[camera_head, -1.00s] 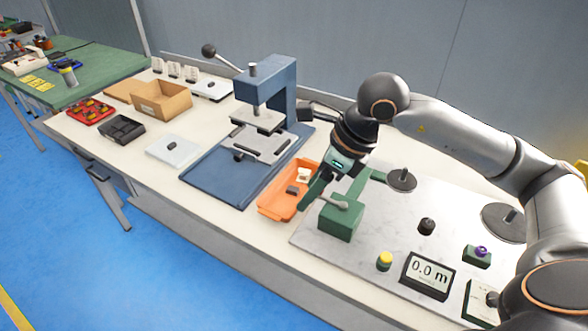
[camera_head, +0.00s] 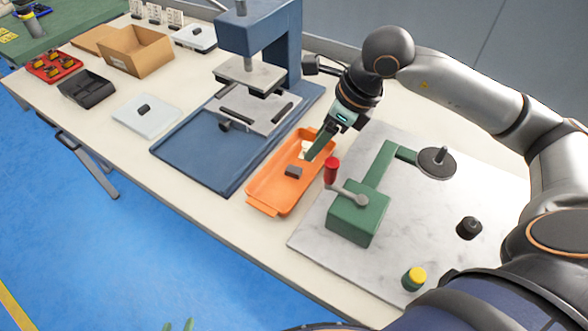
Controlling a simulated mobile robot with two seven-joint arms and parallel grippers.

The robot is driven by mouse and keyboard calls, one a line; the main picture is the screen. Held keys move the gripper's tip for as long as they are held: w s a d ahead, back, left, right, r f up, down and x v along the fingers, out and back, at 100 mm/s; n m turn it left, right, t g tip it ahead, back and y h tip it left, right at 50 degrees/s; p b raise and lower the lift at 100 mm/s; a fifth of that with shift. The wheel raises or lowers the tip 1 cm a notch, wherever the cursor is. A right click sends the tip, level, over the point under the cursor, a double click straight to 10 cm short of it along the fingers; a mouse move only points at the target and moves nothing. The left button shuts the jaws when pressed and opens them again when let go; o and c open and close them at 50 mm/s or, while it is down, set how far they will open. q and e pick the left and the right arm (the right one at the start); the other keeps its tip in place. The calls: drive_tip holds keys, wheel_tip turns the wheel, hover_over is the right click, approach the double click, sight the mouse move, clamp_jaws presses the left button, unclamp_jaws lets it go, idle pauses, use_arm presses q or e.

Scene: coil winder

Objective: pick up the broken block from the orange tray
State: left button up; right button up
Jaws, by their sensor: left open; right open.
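The orange tray (camera_head: 262,197) lies on the bench between the blue press and the green crank winder. In it are a small dark brown block (camera_head: 293,172) near the middle and a pale cream piece (camera_head: 305,147) toward the back, partly behind my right gripper's fingers. I cannot make out a break on either. My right gripper (camera_head: 315,152) is open, its green fingers pointing down over the tray's back right side, apart from the dark block. My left gripper (camera_head: 178,326) shows only green fingertips at the bottom edge, open, in front of the bench and far from the tray.
The blue press (camera_head: 262,35) stands left of the tray. The green winder (camera_head: 357,218) with its red-handled crank (camera_head: 331,170) stands close to its right. Further left are a white plate (camera_head: 146,117), a black tray (camera_head: 87,90) and a cardboard box (camera_head: 137,50).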

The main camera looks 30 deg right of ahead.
hover_over(295, 169)
drive_tip(key=s+d, duration=0.2)
wheel_tip(295, 169, down, 4)
drive_tip(key=shift+f, duration=0.1)
drive_tip(key=shift+x, duration=2.65)
drive_tip(key=shift+s+a, duration=0.1)
drive_tip(key=shift+a, duration=0.05)
clamp_jaws()
